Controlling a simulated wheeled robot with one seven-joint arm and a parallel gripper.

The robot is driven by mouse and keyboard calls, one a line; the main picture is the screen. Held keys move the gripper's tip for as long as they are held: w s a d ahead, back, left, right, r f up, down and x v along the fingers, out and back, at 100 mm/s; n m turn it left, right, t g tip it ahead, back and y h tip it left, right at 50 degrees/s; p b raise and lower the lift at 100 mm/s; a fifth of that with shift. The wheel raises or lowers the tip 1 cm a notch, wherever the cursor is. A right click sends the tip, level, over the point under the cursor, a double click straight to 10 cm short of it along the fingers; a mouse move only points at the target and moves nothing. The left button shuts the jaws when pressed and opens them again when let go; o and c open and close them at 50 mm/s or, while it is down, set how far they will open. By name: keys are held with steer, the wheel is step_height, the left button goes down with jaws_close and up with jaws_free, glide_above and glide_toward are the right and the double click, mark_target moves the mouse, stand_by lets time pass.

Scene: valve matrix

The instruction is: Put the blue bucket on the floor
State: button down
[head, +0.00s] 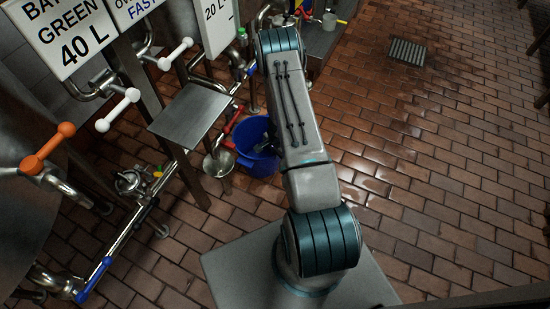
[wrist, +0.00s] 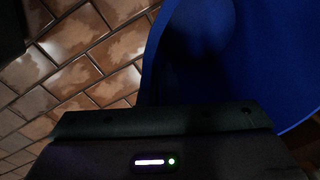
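The blue bucket (head: 256,164) is in the middle of the head view, left of my arm, with part of its right side hidden behind the arm. In the wrist view the bucket (wrist: 240,60) fills the upper right, very close to the camera. My gripper (wrist: 165,125) shows as a dark body along the bottom of the wrist view, right up against the bucket's image. Its fingertips are hidden, so I cannot tell whether it grips the bucket. I cannot tell if the bucket's base touches the brick floor (head: 420,150).
A small metal cup (head: 218,163) hangs beside the bucket's left. A flat metal plate (head: 191,113), pipes and coloured valve handles (head: 47,148) crowd the left side. A drain grate (head: 407,52) lies at the back right. The tiled floor on the right is clear.

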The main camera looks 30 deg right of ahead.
steer(key=shift+f+b, duration=0.6)
steer(key=shift+f, duration=1.2)
steer(key=shift+f, duration=0.1)
steer(key=c, duration=1.6)
jaws_free()
steer(key=shift+c, duration=0.2)
step_height(320, 180, up, 12)
steer(key=s+p, duration=0.1)
steer(key=p, duration=0.3)
steer(key=shift+s+d, duration=0.15)
